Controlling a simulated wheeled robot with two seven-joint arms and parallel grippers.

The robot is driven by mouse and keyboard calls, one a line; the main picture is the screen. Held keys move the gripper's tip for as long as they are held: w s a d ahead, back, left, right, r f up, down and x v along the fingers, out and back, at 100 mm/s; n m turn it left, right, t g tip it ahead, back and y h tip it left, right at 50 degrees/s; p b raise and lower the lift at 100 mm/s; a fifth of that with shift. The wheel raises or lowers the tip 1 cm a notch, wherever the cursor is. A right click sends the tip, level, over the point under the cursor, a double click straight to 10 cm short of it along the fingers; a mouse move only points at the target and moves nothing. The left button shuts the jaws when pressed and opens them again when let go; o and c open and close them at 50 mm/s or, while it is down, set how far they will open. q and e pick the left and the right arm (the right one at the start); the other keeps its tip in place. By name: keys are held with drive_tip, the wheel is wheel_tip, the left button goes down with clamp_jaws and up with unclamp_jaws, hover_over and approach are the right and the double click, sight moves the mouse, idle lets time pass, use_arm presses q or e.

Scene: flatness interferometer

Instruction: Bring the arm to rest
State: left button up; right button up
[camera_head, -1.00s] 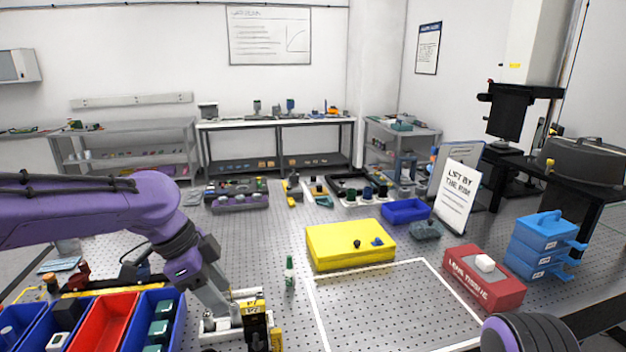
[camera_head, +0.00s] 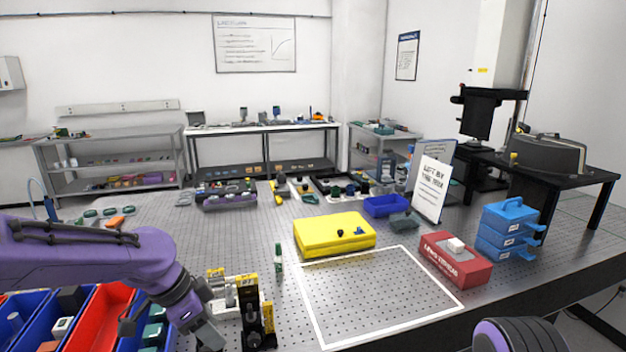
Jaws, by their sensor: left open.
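My left arm comes in from the left. Its gripper (camera_head: 208,338) is at the bottom edge, pointing down, between the bins and the yellow-and-black fixture (camera_head: 252,308). The gripper is open; nothing shows held in it, though its tips are partly cut off by the frame edge. My right gripper is not in view; a dark and purple rounded part of me shows at the bottom right.
Red bin (camera_head: 104,312) and blue bins sit left, under my arm. A small green bottle (camera_head: 278,258), yellow case (camera_head: 320,240), red box (camera_head: 455,268) and blue drawer stack (camera_head: 506,228) stand on the perforated table. The white-outlined area (camera_head: 385,290) is clear.

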use_arm(q)
drive_tip(key=s+a+f+n+y+b, duration=0.1)
drive_tip(key=s+f+n+b, duration=0.15)
drive_tip(key=f, duration=0.75)
drive_tip(key=s+a+f+n+y+b, duration=0.1)
drive_tip(key=s+f+n, duration=0.25)
drive_tip(key=f, duration=0.75)
drive_tip(key=s+a+f+n+y+b, duration=0.1)
drive_tip(key=s+a+f+n+b, duration=0.2)
drive_tip(key=f, duration=0.7)
drive_tip(key=s+a+f+n+y+b, duration=0.2)
drive_tip(key=s+f, duration=0.4)
drive_tip(key=s, duration=0.4)
drive_tip(key=s+a+f+n+t+y+b, duration=0.1)
drive_tip(key=s+a+f+n+y+b, duration=0.1)
drive_tip(key=s+a+f+n, duration=0.2)
drive_tip(key=s+f+n, duration=0.3)
drive_tip(key=s, duration=0.3)
drive_tip(key=shift+s+f+t+y, duration=0.2)
drive_tip(key=shift+s+t+y, duration=0.1)
drive_tip(key=shift+s, duration=0.1)
